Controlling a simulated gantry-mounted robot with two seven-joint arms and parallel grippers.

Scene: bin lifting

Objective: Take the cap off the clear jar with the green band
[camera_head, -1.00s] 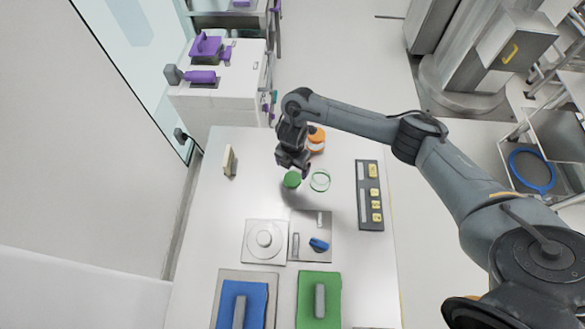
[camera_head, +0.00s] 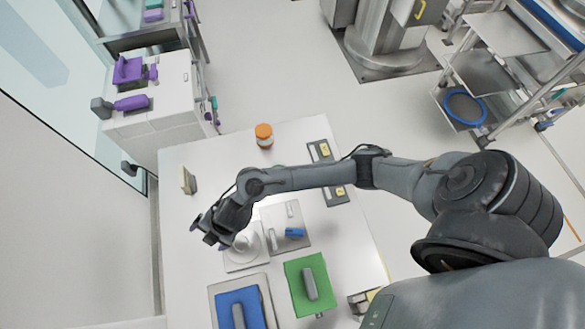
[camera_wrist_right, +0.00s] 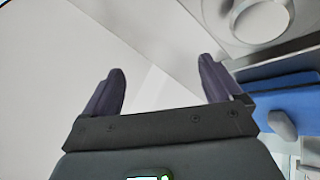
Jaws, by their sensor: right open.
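The clear jar with the green band and its cap do not show in either current view; my right arm covers the part of the table where a green ring and a green disc showed earlier. My right gripper (camera_head: 208,231) is at the left part of the table in the head view, beside the round white knob. In the right wrist view its two dark fingers (camera_wrist_right: 160,85) are spread wide with nothing between them. My left gripper is not in view.
A jar with an orange lid (camera_head: 264,136) stands at the table's far edge. The white knob (camera_head: 242,243) sits on a plate near my right gripper. A beige block (camera_head: 188,180) stands far left.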

